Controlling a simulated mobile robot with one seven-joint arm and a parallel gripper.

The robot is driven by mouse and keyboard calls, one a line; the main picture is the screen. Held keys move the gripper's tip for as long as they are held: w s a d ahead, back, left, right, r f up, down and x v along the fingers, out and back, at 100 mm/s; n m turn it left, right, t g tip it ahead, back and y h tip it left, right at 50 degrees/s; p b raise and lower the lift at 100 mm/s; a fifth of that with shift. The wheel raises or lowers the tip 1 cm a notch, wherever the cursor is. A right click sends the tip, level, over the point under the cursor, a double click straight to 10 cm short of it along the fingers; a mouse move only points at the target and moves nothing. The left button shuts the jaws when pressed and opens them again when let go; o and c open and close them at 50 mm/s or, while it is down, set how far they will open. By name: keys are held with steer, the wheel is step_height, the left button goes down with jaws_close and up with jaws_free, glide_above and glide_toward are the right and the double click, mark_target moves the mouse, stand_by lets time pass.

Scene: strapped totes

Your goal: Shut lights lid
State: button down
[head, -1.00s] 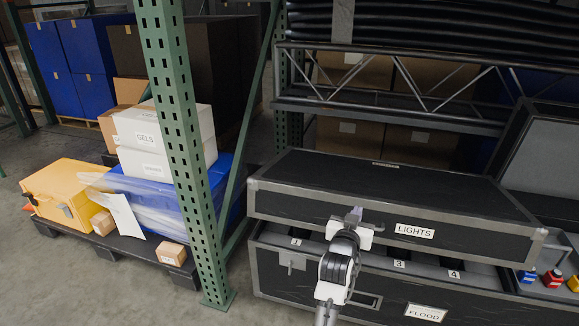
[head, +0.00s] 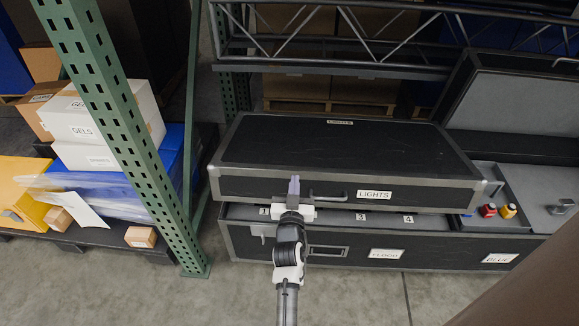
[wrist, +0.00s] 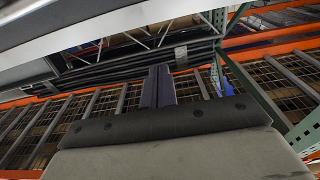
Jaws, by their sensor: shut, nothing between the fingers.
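The lights lid (head: 345,145) is a broad black panel with grey metal edging and a LIGHTS label on its front face. It sits above the black case (head: 345,253), with a gap along the front through which numbered slots 1, 3 and 4 show. My gripper (head: 293,185) is shut and empty, its fingers pointing up in front of the lid's front face, left of the label. Whether they touch the lid I cannot tell. In the wrist view the shut fingers (wrist: 158,86) point up, and a pale edge crosses the top left.
A green rack upright (head: 120,140) stands left of the case, with boxes (head: 95,125) on a pallet beyond it. An open case section at the right holds small red and yellow items (head: 488,210). Truss (head: 340,45) is behind. Floor in front is bare.

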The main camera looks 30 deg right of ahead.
steer(key=r+p, duration=0.2)
steer(key=p, duration=0.4)
glide_above(296, 171)
steer(key=shift+s+a+f, duration=0.15)
steer(key=shift+s+f, duration=0.1)
steer(key=shift+s, duration=0.15)
steer(key=f+b, duration=0.3)
steer(key=f, duration=0.1)
steer(key=shift+s+a, duration=0.2)
steer(key=shift+a, duration=0.05)
steer(key=shift+s+f, duration=0.15)
steer(key=shift+f, duration=0.1)
steer(key=shift+b, duration=0.3)
